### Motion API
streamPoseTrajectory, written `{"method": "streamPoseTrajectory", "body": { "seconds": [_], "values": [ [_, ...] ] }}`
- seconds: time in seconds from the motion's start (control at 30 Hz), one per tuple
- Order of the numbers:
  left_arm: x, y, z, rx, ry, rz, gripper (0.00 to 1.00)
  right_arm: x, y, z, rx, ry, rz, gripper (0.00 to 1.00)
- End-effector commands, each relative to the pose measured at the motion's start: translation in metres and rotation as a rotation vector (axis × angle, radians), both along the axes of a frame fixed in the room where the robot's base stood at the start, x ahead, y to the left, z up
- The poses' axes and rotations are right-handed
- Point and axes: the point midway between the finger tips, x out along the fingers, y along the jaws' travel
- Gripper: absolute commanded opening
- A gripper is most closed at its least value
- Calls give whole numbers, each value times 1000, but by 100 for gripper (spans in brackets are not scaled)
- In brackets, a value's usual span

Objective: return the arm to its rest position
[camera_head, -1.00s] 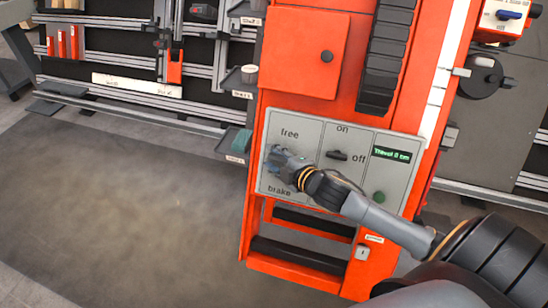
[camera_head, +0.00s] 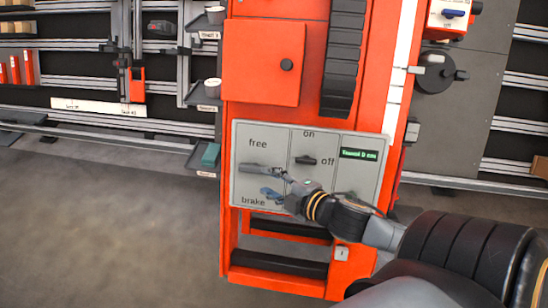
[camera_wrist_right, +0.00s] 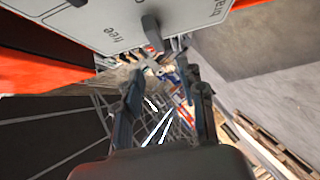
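My right gripper (camera_head: 268,182) is in front of the grey control panel (camera_head: 364,190) on the orange cabinet. Its fingers stand apart in the right wrist view (camera_wrist_right: 168,58), with nothing held between them. A dark lever (camera_head: 252,168) lies roughly level between the labels "free" and "brake", just up and left of the gripper. The lever also shows in the right wrist view (camera_wrist_right: 152,33), beyond the fingertips; a gap seems to lie between, but exact clearance cannot be told. My left gripper is in neither view.
The panel also bears an on/off switch (camera_head: 305,160) and a green display (camera_head: 358,154). An orange door (camera_head: 262,62) is above. Shelving with small trays (camera_head: 207,107) stands behind on the left. Open floor (camera_head: 100,225) lies left of the cabinet.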

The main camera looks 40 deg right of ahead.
Motion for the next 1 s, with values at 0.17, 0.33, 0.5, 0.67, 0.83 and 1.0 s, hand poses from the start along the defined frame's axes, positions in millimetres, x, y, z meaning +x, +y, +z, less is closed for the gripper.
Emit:
{"method": "streamPoseTrajectory", "body": {
  "seconds": [0.17,0.33,0.5,0.67,0.83,1.0],
  "values": [
    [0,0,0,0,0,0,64,-8,-1,3,0,0,-1,40],
    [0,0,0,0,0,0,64,-9,-1,4,0,-1,-1,40],
    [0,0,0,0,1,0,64,-9,-1,3,0,-1,-1,40],
    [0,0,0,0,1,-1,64,-9,-1,3,0,-1,-1,40],
    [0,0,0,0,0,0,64,-12,-2,-3,29,26,-37,40],
    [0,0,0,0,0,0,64,-40,-2,-48,221,214,-268,40]
  ]
}}
